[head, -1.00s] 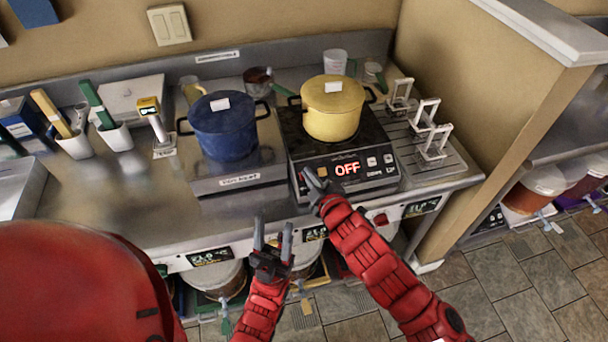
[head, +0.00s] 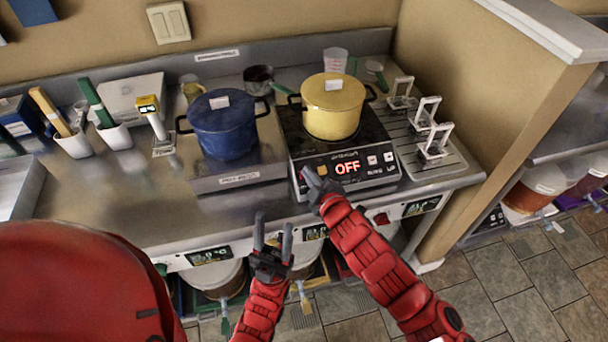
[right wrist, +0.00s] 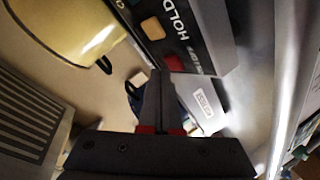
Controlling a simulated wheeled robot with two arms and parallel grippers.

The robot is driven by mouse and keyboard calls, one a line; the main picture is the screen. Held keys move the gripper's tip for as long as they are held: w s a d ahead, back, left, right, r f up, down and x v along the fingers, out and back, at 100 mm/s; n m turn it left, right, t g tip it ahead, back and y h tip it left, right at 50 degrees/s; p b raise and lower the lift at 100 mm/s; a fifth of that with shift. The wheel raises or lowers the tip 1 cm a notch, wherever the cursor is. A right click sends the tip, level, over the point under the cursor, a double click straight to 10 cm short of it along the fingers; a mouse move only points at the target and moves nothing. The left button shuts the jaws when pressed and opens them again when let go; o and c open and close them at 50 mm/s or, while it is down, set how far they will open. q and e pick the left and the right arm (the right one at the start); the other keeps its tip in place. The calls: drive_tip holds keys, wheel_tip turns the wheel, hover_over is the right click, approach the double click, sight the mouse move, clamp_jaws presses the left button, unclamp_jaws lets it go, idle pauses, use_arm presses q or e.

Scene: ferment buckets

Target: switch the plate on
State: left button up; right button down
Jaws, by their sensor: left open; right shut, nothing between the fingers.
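The black hot plate (head: 302,139) stands on the counter with the yellow pot (head: 333,110) on it. Its front display (head: 347,168) reads OFF in red. An orange-yellow button (head: 323,170) sits left of the display and pale buttons (head: 380,159) sit right of it. My right gripper (head: 310,177) is shut and empty at the panel's front left. In the right wrist view its fingertips (right wrist: 160,76) are near the yellow button (right wrist: 152,29) and the word HOLD; contact cannot be told. My left gripper (head: 273,226) is open and empty in front of the counter edge.
A blue pot (head: 224,127) stands left of the plate on a metal slab. A grooved rack (head: 452,160) with white metal stands is to the right, beside a partition wall (head: 490,110). Buckets (head: 215,278) hang or stand below the counter. The counter's front left is clear.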

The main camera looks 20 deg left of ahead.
drive_tip(key=shift+w+a+f+b, duration=0.15)
drive_tip(key=shift+w+f+b, duration=0.05)
drive_tip(key=shift+f+b, duration=0.25)
idle(0.7)
drive_tip(key=shift+s+d+r+p, duration=0.2)
drive_tip(key=shift+r+p, duration=0.1)
drive_tip(key=shift+r, duration=0.15)
drive_tip(key=shift+s+d+r+p, duration=0.1)
drive_tip(key=shift+s+r+p, duration=0.05)
drive_tip(key=shift+r+p, duration=0.2)
drive_tip(key=shift+r, duration=0.1)
drive_tip(key=shift+s+r+p, duration=0.1)
drive_tip(key=shift+r+p, duration=0.2)
drive_tip(key=shift+p, duration=0.05)
drive_tip(key=r+p, duration=0.1)
drive_tip(key=s+d+r+p, duration=0.1)
drive_tip(key=r, duration=0.1)
drive_tip(key=s+r+p, duration=0.1)
drive_tip(key=shift+s+d+r, duration=0.1)
drive_tip(key=shift+d+r, duration=0.1)
drive_tip(key=shift+d, duration=0.1)
idle(0.3)
